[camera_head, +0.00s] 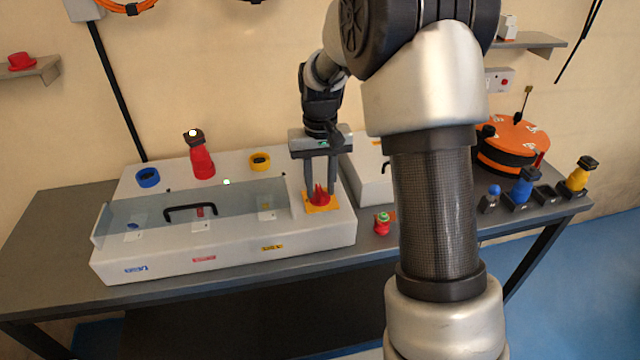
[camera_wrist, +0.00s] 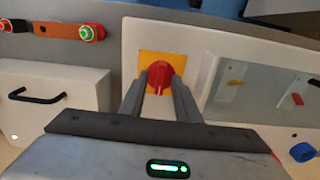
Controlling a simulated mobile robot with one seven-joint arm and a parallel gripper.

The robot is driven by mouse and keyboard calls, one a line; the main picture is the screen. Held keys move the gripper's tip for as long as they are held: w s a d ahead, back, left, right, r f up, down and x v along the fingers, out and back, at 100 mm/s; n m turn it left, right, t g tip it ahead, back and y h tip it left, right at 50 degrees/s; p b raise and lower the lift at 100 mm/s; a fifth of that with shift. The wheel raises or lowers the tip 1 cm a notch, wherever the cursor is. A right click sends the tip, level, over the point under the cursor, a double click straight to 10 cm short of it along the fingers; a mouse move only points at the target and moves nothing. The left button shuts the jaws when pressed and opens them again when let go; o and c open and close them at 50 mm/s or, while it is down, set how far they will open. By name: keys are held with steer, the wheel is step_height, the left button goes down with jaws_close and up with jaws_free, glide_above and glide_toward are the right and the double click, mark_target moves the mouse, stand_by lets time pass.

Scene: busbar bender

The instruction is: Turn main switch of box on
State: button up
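The white box (camera_head: 225,245) stands on the table and has a clear cover with a black handle. Its main switch, a red knob (camera_head: 319,194) on a yellow square plate (camera_head: 322,208), is on the box's right end. It also shows in the wrist view as a red knob (camera_wrist: 160,73) on its yellow plate (camera_wrist: 147,60). My gripper (camera_head: 320,186) points down over the switch. In the wrist view its two fingers (camera_wrist: 159,88) are open, one to each side of the knob. Whether either finger touches the knob cannot be told.
Blue (camera_head: 148,177) and yellow (camera_head: 260,161) rings and a red connector (camera_head: 201,160) are on the box's rear. A small red and green part (camera_head: 382,222) lies to the right. A second white box (camera_head: 368,180) and an orange reel (camera_head: 512,143) stand further right.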

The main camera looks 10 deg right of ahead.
mark_target(320, 190)
steer(key=shift+r, duration=0.15)
step_height(320, 190, up, 17)
steer(key=p, duration=0.1)
steer(key=shift+p, duration=0.4)
steer(key=shift+r, duration=0.1)
steer(key=s+r+t+p, duration=0.25)
steer(key=s+r, duration=0.25)
steer(key=s, duration=0.4)
steer(key=s+r+t+p, duration=0.25)
steer(key=s+r, duration=0.25)
steer(key=s, duration=0.5)
steer(key=s+f+p, duration=0.1)
steer(key=s+f, duration=0.1)
steer(key=s, duration=0.5)
steer(key=shift+t+p, duration=0.3)
steer(key=shift+p, duration=0.05)
steer(key=shift+w, duration=0.1)
